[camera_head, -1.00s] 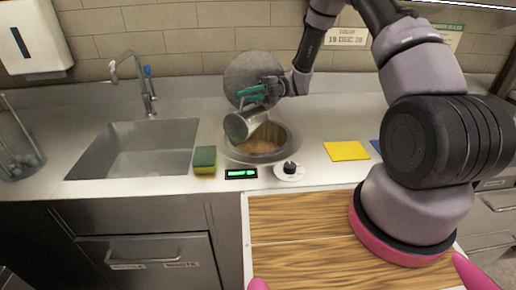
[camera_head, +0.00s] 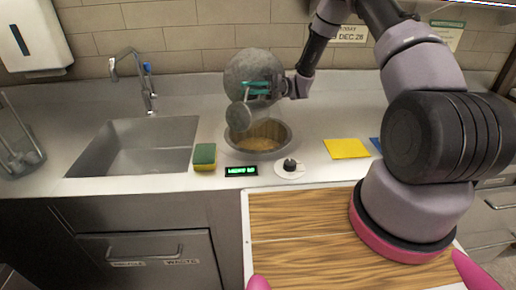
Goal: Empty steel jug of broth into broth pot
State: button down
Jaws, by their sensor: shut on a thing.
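The steel jug (camera_head: 239,117) is held above the left rear rim of the broth pot. My gripper (camera_head: 262,88), with teal fingers, is shut on the jug at its handle side. The jug is small and grey against the round grey lid behind it, and it looks nearly upright. Its inside is hidden, so I cannot tell what it holds. The broth pot (camera_head: 284,131) is a round steel well sunk in the counter, with brown broth (camera_head: 259,144) visible inside.
A round grey lid (camera_head: 246,65) leans on the back wall. A green and yellow sponge (camera_head: 204,157), a lit display (camera_head: 241,171) and a knob (camera_head: 289,168) stand in front of the pot. The sink (camera_head: 140,150) is left, a yellow cloth (camera_head: 346,148) right.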

aim_at(244, 102)
dwell(0.7)
jog(key=s+a+h, duration=0.1)
jog(key=s+a+f+n+t+h, duration=0.1)
jog(key=s, duration=0.1)
jog(key=s+a+f+n+t+h, duration=0.1)
jog(key=s, duration=0.1)
jog(key=shift+a+f+h, duration=0.15)
jog(key=shift+a+h, duration=0.05)
jog(key=shift+h, duration=0.2)
jog(key=shift+f, duration=0.15)
jog(key=shift+s+a+f+t+h, duration=0.2)
jog(key=shift+s+a+t+h, duration=0.15)
jog(key=shift+s+t, duration=0.15)
jog(key=s+a+f+n+t+h+b, duration=0.4)
jog(key=s+a+t+h+b, duration=0.2)
jog(key=s+t+h, duration=0.3)
jog(key=shift+s+a+t, duration=0.45)
jog(key=shift+s+t, duration=0.15)
jog(key=shift+t, duration=0.3)
jog(key=shift+a+t+b, duration=0.1)
jog(key=shift+t+b, duration=0.2)
jog(key=shift+b, duration=0.5)
